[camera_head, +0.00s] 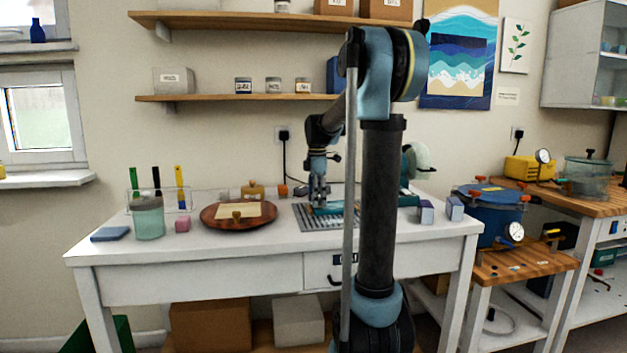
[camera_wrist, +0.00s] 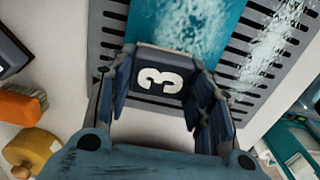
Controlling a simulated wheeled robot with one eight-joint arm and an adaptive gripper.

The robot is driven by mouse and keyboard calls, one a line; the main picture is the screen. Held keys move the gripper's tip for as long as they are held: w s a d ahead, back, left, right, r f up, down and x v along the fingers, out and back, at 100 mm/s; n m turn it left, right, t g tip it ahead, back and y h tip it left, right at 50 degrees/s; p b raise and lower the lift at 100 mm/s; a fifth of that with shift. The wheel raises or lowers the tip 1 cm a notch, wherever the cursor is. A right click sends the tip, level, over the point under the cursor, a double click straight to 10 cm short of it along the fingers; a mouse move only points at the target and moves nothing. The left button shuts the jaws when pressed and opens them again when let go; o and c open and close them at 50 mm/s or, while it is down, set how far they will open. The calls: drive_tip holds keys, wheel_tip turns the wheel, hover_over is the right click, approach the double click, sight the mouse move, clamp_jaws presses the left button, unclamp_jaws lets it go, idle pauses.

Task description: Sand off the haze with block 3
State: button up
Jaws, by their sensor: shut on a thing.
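My gripper (camera_wrist: 163,88) is shut on a dark block with a white 3, block 3 (camera_wrist: 147,59), its fingers on either side. The block is over the near edge of a blue resin piece with white foam-like streaks (camera_wrist: 185,22); I cannot tell whether they touch. The resin piece lies on a grey slotted rack (camera_wrist: 110,22). In the head view my gripper (camera_head: 319,203) points down over the rack (camera_head: 308,222), and the resin (camera_head: 333,209) is partly hidden by my arm.
Two small blocks (camera_head: 426,211) (camera_head: 455,208) stand at the table's right end. An orange brush (camera_wrist: 20,107) lies beside the rack.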

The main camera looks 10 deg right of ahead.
drive_tip(key=shift+a, duration=0.45)
drive_tip(key=shift+d+r, duration=0.1)
drive_tip(key=shift+r, duration=3.8)
drive_tip(key=shift+s, duration=0.1)
